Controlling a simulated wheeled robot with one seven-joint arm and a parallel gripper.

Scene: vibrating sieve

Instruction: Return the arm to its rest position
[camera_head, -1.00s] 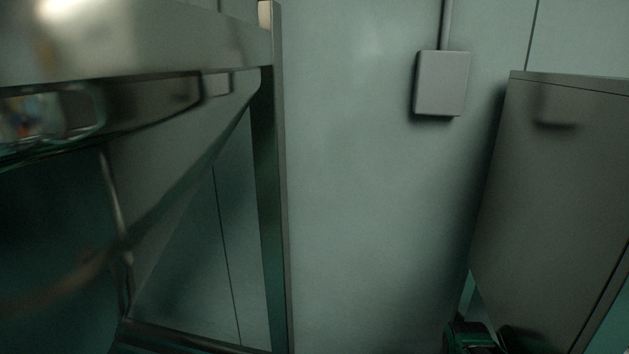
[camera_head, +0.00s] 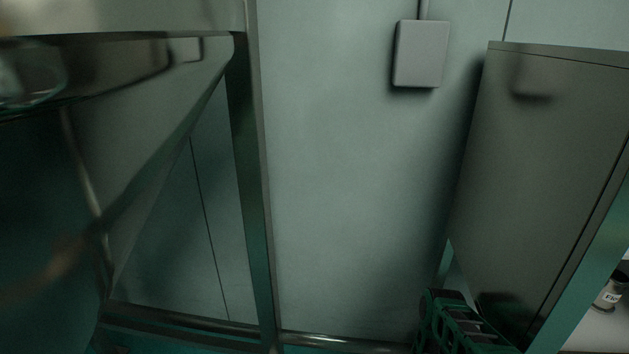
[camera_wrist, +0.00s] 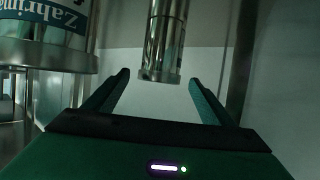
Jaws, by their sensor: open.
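My gripper (camera_wrist: 160,82) shows in the wrist view with its two dark fingers spread apart. It is open, and nothing sits between the fingers. Beyond the fingertips a shiny metal cylinder (camera_wrist: 163,45) hangs down from the top of the picture, apart from them. In the head view a green and black part (camera_head: 462,325) at the bottom edge looks like part of my arm. The gripper's fingers cannot be made out there.
A metal frame (camera_head: 252,180) stands at left, close to the camera. A grey box (camera_head: 421,54) is on the wall. A grey cabinet (camera_head: 545,170) stands at right, with a small labelled container (camera_head: 608,294) beyond it. A lettered metal vessel (camera_wrist: 48,45) is at upper left in the wrist view.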

